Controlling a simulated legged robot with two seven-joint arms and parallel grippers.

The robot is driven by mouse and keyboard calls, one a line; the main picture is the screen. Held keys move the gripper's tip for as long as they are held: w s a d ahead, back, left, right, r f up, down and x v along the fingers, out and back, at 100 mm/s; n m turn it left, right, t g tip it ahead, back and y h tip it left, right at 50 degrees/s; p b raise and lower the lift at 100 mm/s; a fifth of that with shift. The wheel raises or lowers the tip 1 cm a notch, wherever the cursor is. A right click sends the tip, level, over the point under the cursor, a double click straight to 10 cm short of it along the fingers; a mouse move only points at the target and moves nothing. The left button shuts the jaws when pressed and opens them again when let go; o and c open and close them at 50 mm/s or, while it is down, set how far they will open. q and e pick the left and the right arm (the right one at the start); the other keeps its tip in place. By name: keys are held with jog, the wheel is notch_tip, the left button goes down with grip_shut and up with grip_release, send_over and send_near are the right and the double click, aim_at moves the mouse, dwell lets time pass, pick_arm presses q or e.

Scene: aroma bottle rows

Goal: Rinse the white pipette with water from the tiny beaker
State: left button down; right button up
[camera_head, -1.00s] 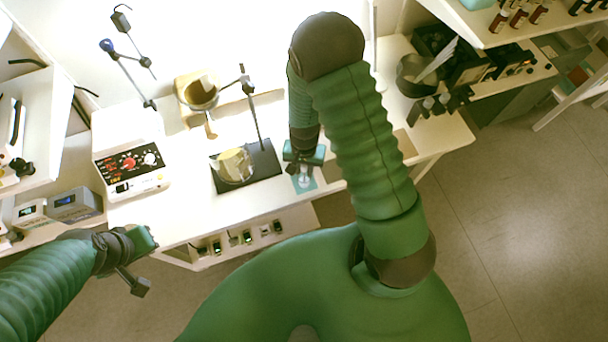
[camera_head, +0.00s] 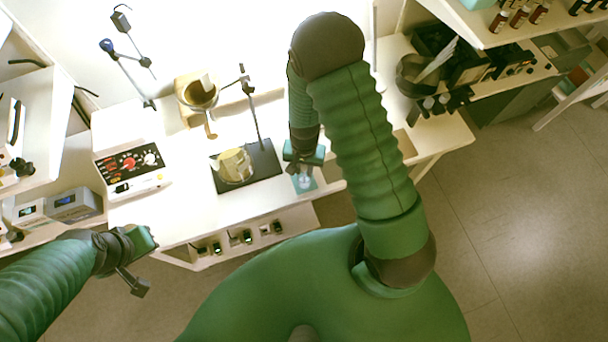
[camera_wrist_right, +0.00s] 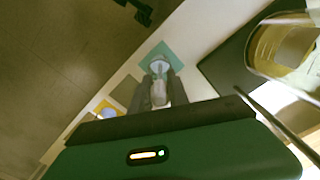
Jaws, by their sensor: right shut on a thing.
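My right gripper (camera_head: 304,170) is above a small teal mat (camera_head: 310,185) at the front right of the bench. In the right wrist view its fingers (camera_wrist_right: 158,88) are shut on a pale, whitish thing, which looks like the white pipette (camera_wrist_right: 158,95). The tiny clear beaker (camera_wrist_right: 158,65) stands on the teal mat (camera_wrist_right: 147,50), just beyond the fingertips. I cannot tell whether the pipette's tip is inside the beaker or above it. My left gripper (camera_head: 138,282) hangs in front of the bench at the left, away from these things; its jaw opening is unclear.
A large beaker with yellowish contents (camera_head: 233,166) stands on the dark stand base (camera_head: 263,160), left of my right gripper. A device with knobs (camera_head: 130,165) sits at the bench's left. A bluish-white item (camera_wrist_right: 106,113) lies near the fingers in the wrist view.

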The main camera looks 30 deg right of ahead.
dwell(0.3)
notch_tip(320, 180, up, 8)
jog(key=p, duration=0.7)
jog(key=shift+f, duration=0.25)
